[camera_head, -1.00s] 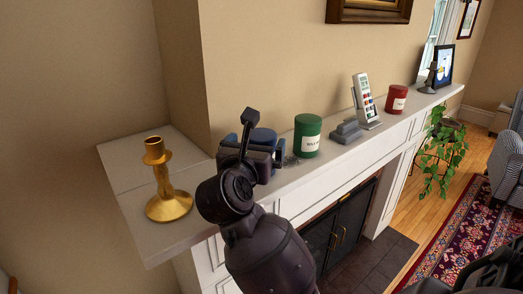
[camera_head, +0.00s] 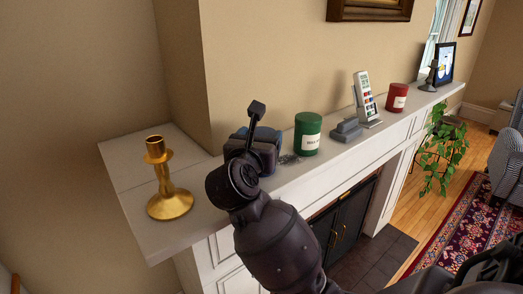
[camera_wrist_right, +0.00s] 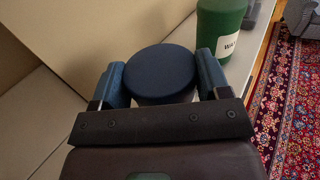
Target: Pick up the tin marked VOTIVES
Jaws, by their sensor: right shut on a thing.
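A round tin with a dark blue lid (camera_wrist_right: 160,72) stands between the fingers of my right gripper (camera_head: 256,143). In the right wrist view the two blue-padded fingers press on it from both sides, so the gripper is shut on it. Its label is hidden, so I cannot read VOTIVES on it. In the head view the gripper covers most of the tin on the white mantel shelf (camera_head: 210,216). I cannot tell whether its base touches the shelf. My left gripper is not in view.
A green tin (camera_head: 308,134) with a partly legible white label stands close right of the gripper. A brass candlestick (camera_head: 168,190) stands at the left.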

